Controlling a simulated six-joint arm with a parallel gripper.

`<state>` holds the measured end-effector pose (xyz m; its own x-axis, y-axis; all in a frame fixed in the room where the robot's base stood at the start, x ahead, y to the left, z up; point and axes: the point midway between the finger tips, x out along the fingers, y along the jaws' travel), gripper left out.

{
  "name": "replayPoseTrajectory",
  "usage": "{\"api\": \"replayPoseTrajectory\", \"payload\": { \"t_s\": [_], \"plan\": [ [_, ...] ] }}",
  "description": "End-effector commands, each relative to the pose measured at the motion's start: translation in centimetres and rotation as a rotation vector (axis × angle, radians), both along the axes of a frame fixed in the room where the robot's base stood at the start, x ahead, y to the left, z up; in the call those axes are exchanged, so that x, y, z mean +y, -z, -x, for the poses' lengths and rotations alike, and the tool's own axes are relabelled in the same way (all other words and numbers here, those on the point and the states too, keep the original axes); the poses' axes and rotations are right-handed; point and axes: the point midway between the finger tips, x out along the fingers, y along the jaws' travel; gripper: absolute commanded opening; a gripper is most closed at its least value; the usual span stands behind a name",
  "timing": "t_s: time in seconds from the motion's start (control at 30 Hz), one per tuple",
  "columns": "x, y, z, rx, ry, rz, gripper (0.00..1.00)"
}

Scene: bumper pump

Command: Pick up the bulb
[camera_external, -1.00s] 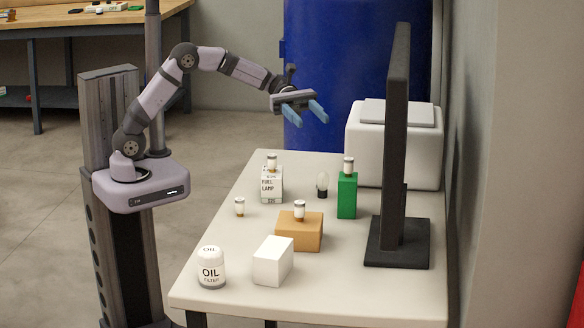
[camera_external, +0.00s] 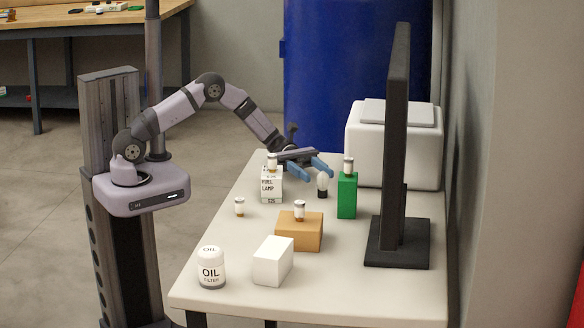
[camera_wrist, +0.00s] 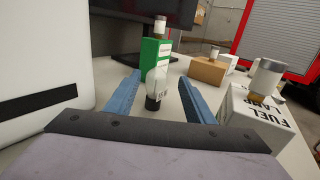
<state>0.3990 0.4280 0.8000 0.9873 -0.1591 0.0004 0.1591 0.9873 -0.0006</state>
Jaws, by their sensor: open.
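The bulb (camera_external: 322,184) stands upright on the white table, with a clear rounded top and a black base, just left of the green box. In the wrist view the bulb (camera_wrist: 156,86) shows in front of the green box, between and beyond the tips of my gripper (camera_wrist: 162,86). My gripper (camera_external: 322,168) is open, with its blue fingers spread on either side of the bulb's direction. In the external view the fingertips are close to the bulb's top. I cannot tell whether they touch it.
A green box (camera_external: 347,196) topped by a small jar stands close behind the bulb. The fuel lamp box (camera_external: 270,187), also topped by a jar, is beside my gripper. A brown box (camera_external: 298,232), white box (camera_external: 273,261), oil filter (camera_external: 211,268) and monitor (camera_external: 398,150) stand on the table.

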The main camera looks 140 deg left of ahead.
Motion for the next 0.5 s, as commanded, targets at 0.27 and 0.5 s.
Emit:
{"api": "replayPoseTrajectory", "payload": {
  "t_s": [0.27,0.5],
  "plan": [
    [-0.3,-0.1,-1.8,0.001,0.002,-0.001,0.49],
    [-0.3,-0.1,-2.4,0.0,0.001,-0.001,0.49]
  ]
}}
